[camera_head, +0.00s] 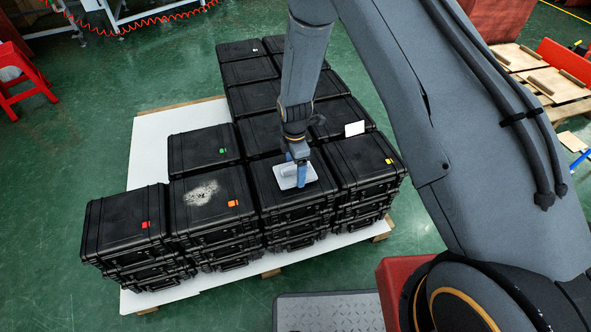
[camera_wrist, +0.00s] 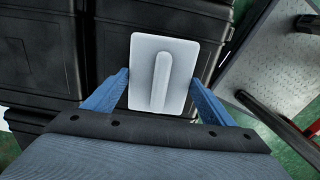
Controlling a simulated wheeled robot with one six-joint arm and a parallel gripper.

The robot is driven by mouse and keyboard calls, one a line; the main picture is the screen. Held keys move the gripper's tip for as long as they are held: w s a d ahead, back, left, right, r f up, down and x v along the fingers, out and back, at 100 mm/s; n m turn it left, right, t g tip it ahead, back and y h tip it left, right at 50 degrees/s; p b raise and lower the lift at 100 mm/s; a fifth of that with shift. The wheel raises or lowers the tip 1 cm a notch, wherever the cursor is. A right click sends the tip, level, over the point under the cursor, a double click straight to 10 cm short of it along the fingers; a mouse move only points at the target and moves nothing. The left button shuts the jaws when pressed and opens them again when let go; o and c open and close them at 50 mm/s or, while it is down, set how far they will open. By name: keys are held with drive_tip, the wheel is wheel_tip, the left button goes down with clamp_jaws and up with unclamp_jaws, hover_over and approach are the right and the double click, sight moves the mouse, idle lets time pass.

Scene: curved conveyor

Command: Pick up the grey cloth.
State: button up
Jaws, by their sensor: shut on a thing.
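The grey cloth (camera_head: 285,183) looks like a flat light-grey pad with a raised ridge along its middle. In the head view it is at the top of a black case in the front row. My gripper (camera_head: 299,170) points down over it. In the wrist view the cloth (camera_wrist: 143,58) lies between the two blue fingers of my gripper (camera_wrist: 160,80), and the gripper is shut on it. I cannot tell whether the cloth touches the case below.
Stacked black cases (camera_head: 200,147) with coloured tags stand on a white-topped pallet (camera_head: 150,150). One case top has a pale dusty patch (camera_head: 200,192). A white card (camera_head: 354,128) stands on another case. A red stool (camera_head: 22,75) is far left. Green floor is free at left.

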sight(295, 167)
wheel_tip(295, 167, up, 10)
drive_tip(key=shift+f+b, duration=0.15)
drive_tip(key=shift+b, duration=0.2)
